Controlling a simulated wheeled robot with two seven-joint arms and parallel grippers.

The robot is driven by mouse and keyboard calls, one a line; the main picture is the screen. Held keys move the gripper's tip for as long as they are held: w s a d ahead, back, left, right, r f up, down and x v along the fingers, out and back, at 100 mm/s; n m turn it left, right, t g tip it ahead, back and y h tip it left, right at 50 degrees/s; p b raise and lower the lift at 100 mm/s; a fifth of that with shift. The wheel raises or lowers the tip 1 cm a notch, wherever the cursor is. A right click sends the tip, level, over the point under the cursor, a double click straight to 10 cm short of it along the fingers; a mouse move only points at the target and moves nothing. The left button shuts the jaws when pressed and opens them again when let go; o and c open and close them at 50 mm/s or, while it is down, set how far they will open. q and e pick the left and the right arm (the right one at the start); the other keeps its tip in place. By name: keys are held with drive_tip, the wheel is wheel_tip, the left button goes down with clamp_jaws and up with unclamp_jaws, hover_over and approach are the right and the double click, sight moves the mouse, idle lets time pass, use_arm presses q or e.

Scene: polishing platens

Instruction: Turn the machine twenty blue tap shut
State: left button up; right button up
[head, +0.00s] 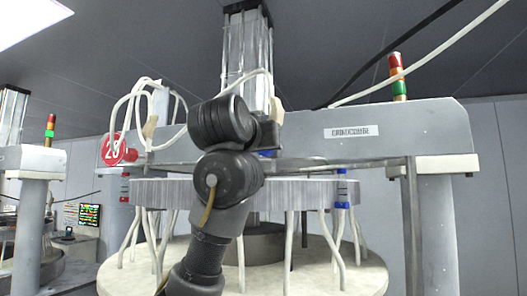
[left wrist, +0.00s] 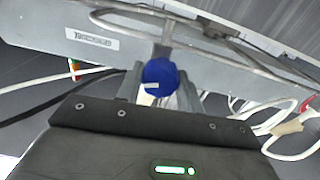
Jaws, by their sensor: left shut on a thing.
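The blue tap (left wrist: 160,74) shows in the left wrist view as a round blue knob with a small pale mark, at the end of a grey stem. My left gripper (left wrist: 161,92) is shut on this knob, with one finger on each side. In the head view my left gripper (head: 270,136) is at the machine's beam, mostly behind my dark wrist, and only a bit of blue (head: 268,153) shows below it. A red round sign reading 20 (head: 112,149) hangs at the beam's left. Whether the tap is open or shut cannot be told. My right gripper is not in view.
A grey beam (head: 385,135) with a label runs across. Below hang a round grey platen (head: 300,193) and pale hoses over a cream table (head: 360,278). White hoses (left wrist: 290,146) loop close by the left gripper.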

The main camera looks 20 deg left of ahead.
use_arm(q)
drive_tip(key=n+b, duration=0.3)
drive_tip(key=shift+f+n, duration=0.25)
drive_tip(key=shift+n, duration=0.05)
drive_tip(key=n+b, duration=0.3)
drive_tip(key=shift+n, duration=0.3)
drive_tip(key=n+b, duration=0.2)
drive_tip(key=n, duration=0.2)
drive_tip(key=shift+a+r, duration=0.1)
drive_tip(key=shift+r+n+b, duration=0.1)
drive_tip(key=shift+n+b, duration=0.5)
drive_tip(key=shift+n, duration=1)
drive_tip(key=shift+r, duration=0.1)
drive_tip(key=o, duration=1)
drive_tip(key=shift+w, duration=0.3)
